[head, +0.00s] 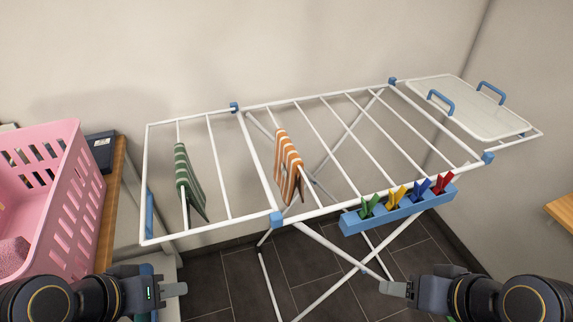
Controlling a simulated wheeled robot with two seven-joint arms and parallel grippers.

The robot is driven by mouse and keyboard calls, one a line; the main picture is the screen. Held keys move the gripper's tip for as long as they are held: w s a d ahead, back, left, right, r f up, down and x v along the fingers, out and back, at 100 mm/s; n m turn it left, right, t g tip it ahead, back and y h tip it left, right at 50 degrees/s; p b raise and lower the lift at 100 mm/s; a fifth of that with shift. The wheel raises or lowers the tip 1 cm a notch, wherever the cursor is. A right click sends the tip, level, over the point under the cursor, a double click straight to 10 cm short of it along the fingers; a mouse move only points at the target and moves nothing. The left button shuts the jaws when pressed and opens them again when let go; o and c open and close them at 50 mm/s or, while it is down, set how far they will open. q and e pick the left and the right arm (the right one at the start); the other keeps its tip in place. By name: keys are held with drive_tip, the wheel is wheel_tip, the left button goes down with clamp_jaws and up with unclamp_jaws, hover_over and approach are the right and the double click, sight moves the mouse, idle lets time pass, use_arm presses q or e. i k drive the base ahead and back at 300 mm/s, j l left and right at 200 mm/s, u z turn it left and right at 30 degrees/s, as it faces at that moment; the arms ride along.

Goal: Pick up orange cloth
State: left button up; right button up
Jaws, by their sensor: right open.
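The orange cloth (288,165), with white stripes, hangs folded over a rod of the white drying rack (259,160), just right of the rack's thick cross bar. My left gripper (178,289) is at the lower left, below and left of the cloth and apart from it. I see its fingers edge-on and cannot tell whether they are open. My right gripper (388,287) is open at the lower right, in front of the rack, also apart from the cloth. I see nothing held in either gripper.
A green striped cloth (187,182) hangs on a rod further left. A blue holder (377,219) with several coloured pegs is on the rack's front rail. A white tray (468,107) with blue handles lies at the right end. A pink basket (59,203) stands at the left.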

sight(286, 174)
drive_tip(key=u, duration=1.05)
drive_tip(key=i+l+u, duration=0.1)
drive_tip(key=l+u, duration=0.45)
drive_tip(key=l, duration=0.15)
